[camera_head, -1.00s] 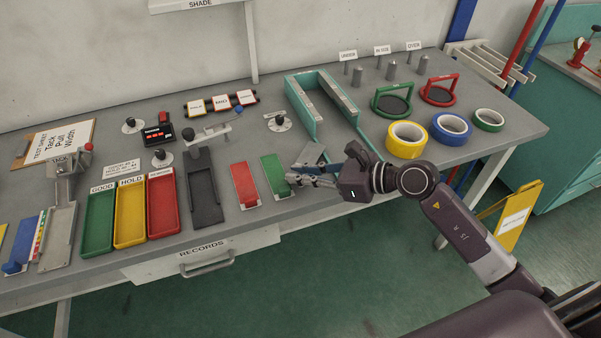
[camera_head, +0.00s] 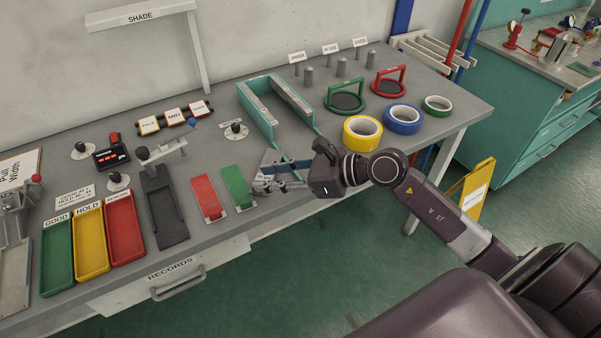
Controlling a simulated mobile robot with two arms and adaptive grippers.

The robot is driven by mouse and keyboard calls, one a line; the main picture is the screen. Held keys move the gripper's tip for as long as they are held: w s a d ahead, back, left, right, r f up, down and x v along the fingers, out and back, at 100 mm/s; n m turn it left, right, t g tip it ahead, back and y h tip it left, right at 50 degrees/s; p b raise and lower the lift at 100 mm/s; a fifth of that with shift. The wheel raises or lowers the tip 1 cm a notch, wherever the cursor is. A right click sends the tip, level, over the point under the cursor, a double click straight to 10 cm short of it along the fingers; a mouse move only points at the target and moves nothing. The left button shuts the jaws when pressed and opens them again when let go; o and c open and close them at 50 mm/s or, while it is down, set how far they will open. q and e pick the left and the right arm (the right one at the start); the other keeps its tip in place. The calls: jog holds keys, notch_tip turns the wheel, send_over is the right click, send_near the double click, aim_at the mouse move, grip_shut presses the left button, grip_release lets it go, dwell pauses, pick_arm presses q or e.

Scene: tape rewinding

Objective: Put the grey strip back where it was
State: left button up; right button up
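My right gripper (camera_head: 268,183) is at the front edge of the bench, just right of the green strip (camera_head: 238,187). Its fingers are small and overlap the things behind them, so I cannot tell whether they are open or shut. A grey piece (camera_head: 270,158), which looks like the grey strip, shows right behind the fingers and is partly hidden by them. I cannot tell whether the gripper touches or holds it. The red strip (camera_head: 207,197) lies left of the green one. My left gripper is not in view.
A teal channel-shaped fixture (camera_head: 262,115) stands behind the gripper. Yellow (camera_head: 362,133), blue (camera_head: 403,120) and green (camera_head: 437,105) tape rolls lie to the right. A dark plate with a clamp (camera_head: 165,210) and coloured trays (camera_head: 90,240) are to the left.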

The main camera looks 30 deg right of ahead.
jog(key=b+v, duration=0.2)
jog(key=v, duration=0.7)
jog(key=shift+s+d, duration=0.3)
jog(key=shift+r, duration=0.1)
